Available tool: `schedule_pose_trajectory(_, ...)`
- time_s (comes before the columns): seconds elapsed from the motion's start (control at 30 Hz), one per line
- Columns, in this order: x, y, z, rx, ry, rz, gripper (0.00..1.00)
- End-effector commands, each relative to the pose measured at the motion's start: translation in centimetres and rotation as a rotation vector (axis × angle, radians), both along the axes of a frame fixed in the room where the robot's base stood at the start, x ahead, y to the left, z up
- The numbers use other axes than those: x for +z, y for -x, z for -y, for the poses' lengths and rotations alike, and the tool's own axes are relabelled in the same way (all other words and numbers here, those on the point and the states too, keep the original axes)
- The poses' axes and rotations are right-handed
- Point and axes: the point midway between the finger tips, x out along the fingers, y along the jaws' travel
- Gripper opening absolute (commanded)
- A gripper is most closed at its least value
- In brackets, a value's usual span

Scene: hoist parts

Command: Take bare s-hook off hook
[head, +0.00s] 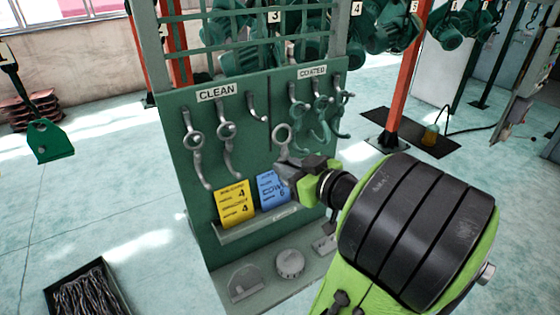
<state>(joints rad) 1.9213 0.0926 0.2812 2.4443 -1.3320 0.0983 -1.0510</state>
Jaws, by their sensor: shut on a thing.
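A bare grey s-hook (282,137) stands upright in my gripper (289,168), its round eye above the jaws. My gripper is shut on its lower part, which the jaws hide. The held s-hook shows in front of the green board, below and to the right of the third hook (254,108) under the CLEAN label. That hook looks empty, and the s-hook's eye appears apart from it. Two more bare grey s-hooks hang under CLEAN, one on the left (196,150) and one in the middle (226,145).
Green coated s-hooks (322,112) hang under the COATED label, close right of the held one. A yellow card (233,203) and a blue card (272,189) stand on a ledge (256,225) below. A black bin of chains (88,294) sits on the floor at lower left.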

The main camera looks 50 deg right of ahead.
Motion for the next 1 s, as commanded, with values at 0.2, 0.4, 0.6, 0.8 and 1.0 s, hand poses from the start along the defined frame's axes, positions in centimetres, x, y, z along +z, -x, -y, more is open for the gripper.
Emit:
schedule_pose_trajectory(0.2,-0.8,2.9,-0.8,-0.005,0.001,0.0,0.0)
schedule_pose_trajectory(0.4,-0.9,4.9,-1.2,-0.009,-0.003,-0.002,0.0)
schedule_pose_trajectory(0.6,-1.0,5.8,-1.7,-0.001,0.0,0.0,0.0)
schedule_pose_trajectory(0.8,-1.1,5.8,-1.8,0.001,0.002,0.0,0.0)
schedule_pose_trajectory(1.0,-1.1,5.8,-1.7,0.001,0.001,0.0,0.0)
